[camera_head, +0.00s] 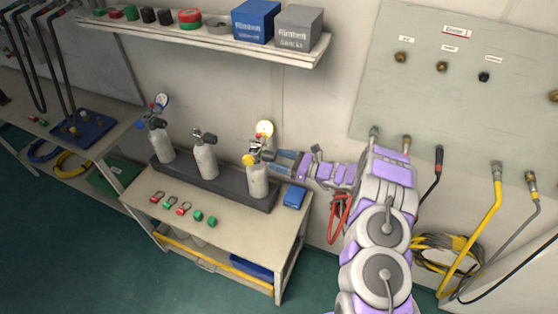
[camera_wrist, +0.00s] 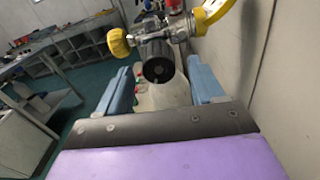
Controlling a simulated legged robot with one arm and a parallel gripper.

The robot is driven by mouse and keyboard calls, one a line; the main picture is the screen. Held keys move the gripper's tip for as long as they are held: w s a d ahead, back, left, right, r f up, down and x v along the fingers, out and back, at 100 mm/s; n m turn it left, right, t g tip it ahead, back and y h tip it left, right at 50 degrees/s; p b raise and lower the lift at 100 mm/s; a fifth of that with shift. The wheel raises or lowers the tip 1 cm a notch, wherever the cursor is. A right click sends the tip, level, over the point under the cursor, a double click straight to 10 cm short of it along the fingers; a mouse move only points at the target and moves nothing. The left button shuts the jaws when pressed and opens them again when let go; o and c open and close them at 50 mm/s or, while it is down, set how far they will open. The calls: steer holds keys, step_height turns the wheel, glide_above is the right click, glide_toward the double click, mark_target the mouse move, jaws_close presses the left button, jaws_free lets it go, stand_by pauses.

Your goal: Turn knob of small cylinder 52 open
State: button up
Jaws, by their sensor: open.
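Three small pale cylinders stand in a dark rack on the bench. My gripper is at the right one (camera_head: 257,182), which has a yellow side knob and a yellow-rimmed gauge (camera_head: 265,129). No number 52 is readable. In the wrist view a round black knob (camera_wrist: 158,64) faces the camera, with the yellow knob (camera_wrist: 118,42) to its left and the gauge's yellow rim (camera_wrist: 212,12) at upper right. My gripper (camera_head: 284,160) points left at the valve. Its blue fingers are open, one on each side of the black knob in the wrist view. Contact cannot be told.
The middle cylinder (camera_head: 204,158) and left cylinder (camera_head: 161,143) share the rack (camera_head: 188,181). A blue box (camera_head: 294,196) lies right of the rack. Shackles and green items lie in front. A loaded shelf (camera_head: 200,38) hangs above; the wall panel (camera_head: 420,90) is at right.

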steer(key=shift+w+a, duration=0.1)
steer(key=shift+a, duration=0.2)
steer(key=shift+c, duration=0.4)
steer(key=c, duration=1)
steer(key=n+b, duration=0.2)
steer(key=shift+f+n, duration=0.15)
steer(key=shift+n, duration=0.25)
steer(key=shift+n+b, duration=1.45)
steer(key=shift+n, duration=0.15)
